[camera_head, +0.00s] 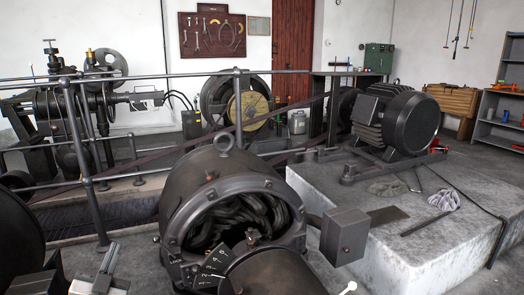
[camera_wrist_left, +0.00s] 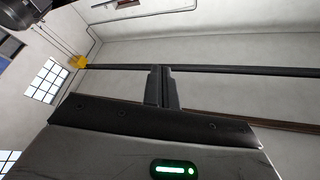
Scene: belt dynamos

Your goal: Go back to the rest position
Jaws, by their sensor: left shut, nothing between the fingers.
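My left gripper (camera_head: 109,254) shows at the bottom left of the head view, pointing up, in front of the railing and left of the large dynamo. In the left wrist view its two dark fingers (camera_wrist_left: 162,88) are together with nothing between them. My right gripper is not in view.
A large dark dynamo (camera_head: 235,200) fills the middle foreground, with a grey box (camera_head: 344,236) at its right. A motor (camera_head: 395,118) stands on a concrete plinth (camera_head: 400,255) at right. A metal railing (camera_head: 90,165) crosses the left.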

